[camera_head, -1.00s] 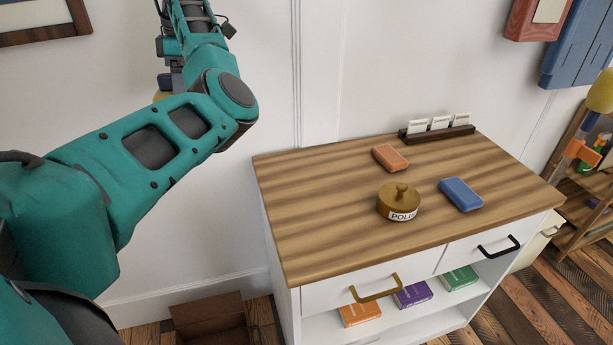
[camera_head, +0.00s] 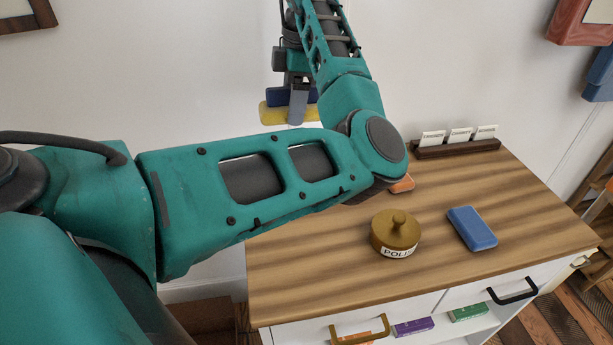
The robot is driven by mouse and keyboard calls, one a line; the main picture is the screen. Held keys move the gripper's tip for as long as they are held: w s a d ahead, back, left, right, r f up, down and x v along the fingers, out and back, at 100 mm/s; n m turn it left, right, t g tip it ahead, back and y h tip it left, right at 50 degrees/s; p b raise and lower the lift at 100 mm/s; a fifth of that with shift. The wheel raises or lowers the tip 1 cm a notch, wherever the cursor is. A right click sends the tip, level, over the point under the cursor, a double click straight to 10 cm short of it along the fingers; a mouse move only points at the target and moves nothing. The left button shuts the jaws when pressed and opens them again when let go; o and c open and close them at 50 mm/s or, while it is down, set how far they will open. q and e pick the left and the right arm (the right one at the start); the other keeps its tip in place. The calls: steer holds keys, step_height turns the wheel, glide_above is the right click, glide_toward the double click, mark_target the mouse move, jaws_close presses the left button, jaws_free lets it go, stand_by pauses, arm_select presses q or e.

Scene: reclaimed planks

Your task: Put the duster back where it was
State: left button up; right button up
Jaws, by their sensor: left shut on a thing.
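My left gripper (camera_head: 298,104) is at the upper middle, in front of the white wall and beyond the back left of the cabinet top. It points down and is shut on a yellow and dark blue block, which looks like the duster (camera_head: 275,112). The gripper's fingers cover part of the duster, and it hangs in the air. An orange block (camera_head: 402,184) lies on the cabinet top (camera_head: 330,268), mostly hidden behind my left arm. A blue block (camera_head: 472,228) lies to the right. My right gripper is out of view.
A brass POLISH tin (camera_head: 396,234) with a knobbed lid stands mid-cabinet. A dark rack (camera_head: 456,149) with three white cards stands at the back edge. Below are drawers with a brass handle (camera_head: 360,338) and a black handle (camera_head: 513,291). An open brown box (camera_head: 205,318) sits on the floor at left.

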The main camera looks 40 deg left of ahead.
arm_select(q)
step_height(320, 180, down, 19)
steer(key=b, duration=0.4)
steer(key=shift+s+r, duration=0.15)
steer(key=shift+f, duration=0.5)
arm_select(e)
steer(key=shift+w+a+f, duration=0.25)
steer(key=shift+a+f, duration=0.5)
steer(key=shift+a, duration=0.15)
arm_select(q)
steer(key=shift+f, duration=0.1)
steer(key=o, duration=1)
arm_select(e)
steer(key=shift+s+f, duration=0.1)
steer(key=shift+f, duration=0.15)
